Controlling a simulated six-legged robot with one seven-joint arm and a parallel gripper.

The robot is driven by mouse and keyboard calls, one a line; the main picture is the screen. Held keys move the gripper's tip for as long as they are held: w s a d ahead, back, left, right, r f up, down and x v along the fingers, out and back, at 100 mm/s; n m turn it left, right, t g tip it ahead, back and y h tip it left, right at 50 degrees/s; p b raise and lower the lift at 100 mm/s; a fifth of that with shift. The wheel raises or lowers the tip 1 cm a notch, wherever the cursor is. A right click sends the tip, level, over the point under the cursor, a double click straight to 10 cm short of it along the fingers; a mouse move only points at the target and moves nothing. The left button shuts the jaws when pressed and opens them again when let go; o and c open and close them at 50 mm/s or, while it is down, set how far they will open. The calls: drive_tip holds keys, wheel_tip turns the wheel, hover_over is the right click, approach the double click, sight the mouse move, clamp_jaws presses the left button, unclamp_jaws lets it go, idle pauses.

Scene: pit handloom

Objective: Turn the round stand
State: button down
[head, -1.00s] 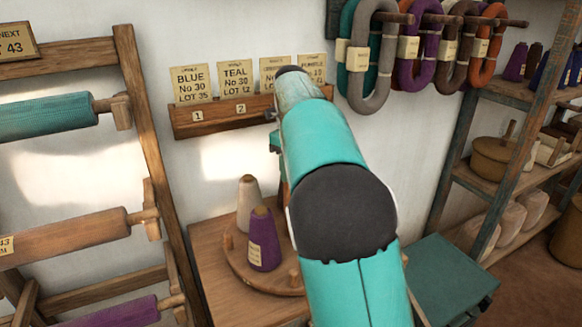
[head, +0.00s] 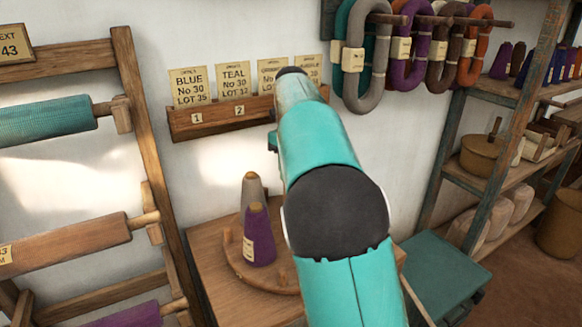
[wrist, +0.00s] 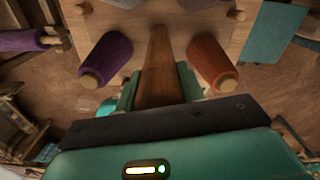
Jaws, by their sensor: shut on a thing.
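The round stand (head: 262,280) is a wooden disc on a wooden table, with short pegs. A purple cone (head: 258,236) with a label and a grey cone (head: 251,190) stand on it at the left. My arm covers its right part and hides my gripper in the head view. In the wrist view, my gripper (wrist: 157,88) is shut on an upright-looking wooden post (wrist: 158,65), one teal finger on each side. A purple cone (wrist: 106,56) is left of the post and an orange cone (wrist: 211,62) right of it. The post's lower end is hard to make out.
A wooden rack (head: 150,150) with yarn rollers stands close at the left. A card holder (head: 220,118) and hanging skeins (head: 362,60) are on the wall behind. A teal-topped stool (head: 440,275) and shelves (head: 510,95) are at the right.

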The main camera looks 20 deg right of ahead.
drive_tip(key=shift+r, duration=0.1)
drive_tip(key=c, duration=0.9)
unclamp_jaws()
wheel_tip(320, 180, up, 11)
drive_tip(key=shift+r, duration=0.1)
drive_tip(key=shift+w+a+r, duration=0.1)
drive_tip(key=shift+r, duration=1.15)
drive_tip(key=shift+s, duration=0.2)
